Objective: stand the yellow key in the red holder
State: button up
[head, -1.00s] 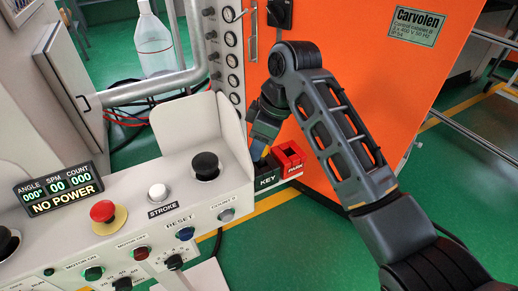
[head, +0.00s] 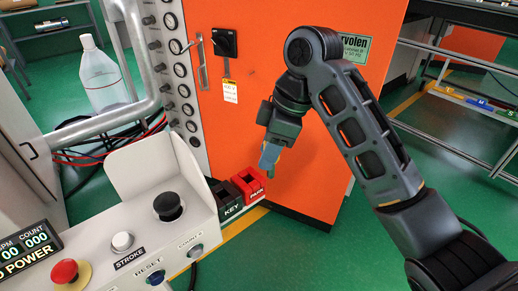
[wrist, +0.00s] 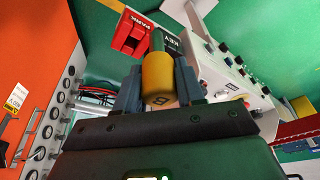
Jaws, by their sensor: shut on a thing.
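The yellow key (wrist: 157,78) is a yellow cylinder with a dark green shank pointing away from my gripper. My gripper (head: 268,161) is shut on it, and the two blue-grey fingers (wrist: 157,92) flank it in the wrist view. In the head view I cannot make out the key. The red holder (head: 249,185), marked PARK, is a small open box at the console's right end. In the head view my fingertips are just above and right of it. In the wrist view the red holder (wrist: 131,36) lies beyond the key and to its left, apart from it.
The black holder (head: 229,203), marked KEY, adjoins the red one on the left. The white console (head: 170,222) with buttons and a raised side panel stands at left. The orange cabinet (head: 290,180) is close behind my gripper. Green floor at right is open.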

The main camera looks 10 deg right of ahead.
jog(key=shift+r+p, duration=2.7)
jog(key=shift+p, duration=0.1)
